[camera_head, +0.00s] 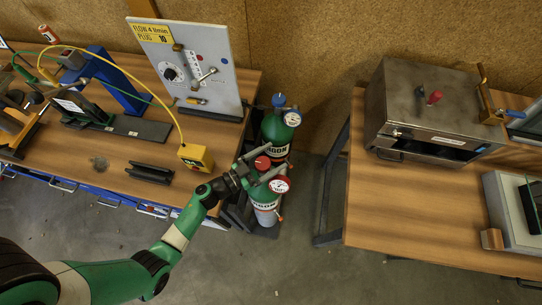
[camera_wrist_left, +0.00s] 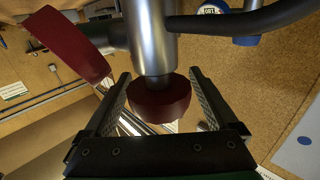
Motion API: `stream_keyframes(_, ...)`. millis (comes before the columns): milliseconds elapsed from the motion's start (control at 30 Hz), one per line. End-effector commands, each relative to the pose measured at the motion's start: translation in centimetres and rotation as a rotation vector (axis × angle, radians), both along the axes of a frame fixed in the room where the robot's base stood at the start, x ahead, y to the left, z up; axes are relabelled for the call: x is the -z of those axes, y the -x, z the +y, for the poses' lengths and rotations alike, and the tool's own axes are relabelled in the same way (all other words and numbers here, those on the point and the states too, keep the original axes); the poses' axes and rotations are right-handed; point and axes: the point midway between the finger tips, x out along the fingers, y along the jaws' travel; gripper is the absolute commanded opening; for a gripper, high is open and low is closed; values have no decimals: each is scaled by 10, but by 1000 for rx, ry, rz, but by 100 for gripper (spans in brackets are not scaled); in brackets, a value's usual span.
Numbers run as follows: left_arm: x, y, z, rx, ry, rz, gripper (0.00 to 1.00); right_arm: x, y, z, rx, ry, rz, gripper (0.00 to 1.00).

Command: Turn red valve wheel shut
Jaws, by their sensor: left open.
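The red valve wheel (camera_head: 263,162) sits on top of the front argon cylinder (camera_head: 266,207), beside its red-rimmed gauge (camera_head: 280,185). My left gripper (camera_head: 248,168) is right at the wheel, coming in from the left. In the left wrist view the dark red wheel (camera_wrist_left: 160,100) is between the two open fingers of my left gripper (camera_wrist_left: 160,75), on the end of a metal stem. Gaps seem to show on both sides; contact cannot be told. My right gripper is in neither view.
A second green cylinder (camera_head: 276,135) with a blue wheel (camera_head: 278,100) stands just behind. A wooden bench (camera_head: 120,165) with a white panel (camera_head: 190,60) lies left; another bench (camera_head: 400,210) with a metal box (camera_head: 430,105) lies right. The floor between them is partly clear.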

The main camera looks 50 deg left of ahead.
Motion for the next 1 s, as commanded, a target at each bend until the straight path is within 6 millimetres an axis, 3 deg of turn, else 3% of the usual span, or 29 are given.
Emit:
stream_keyframes(67,0,0,0,0,0,0,89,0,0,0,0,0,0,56)
stream_keyframes(500,0,0,0,0,0,0,10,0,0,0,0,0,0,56)
stream_keyframes(733,-3,-1,0,48,-1,2,7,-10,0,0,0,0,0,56)
stream_keyframes(1000,0,2,-6,291,-2,0,7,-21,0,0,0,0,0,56)
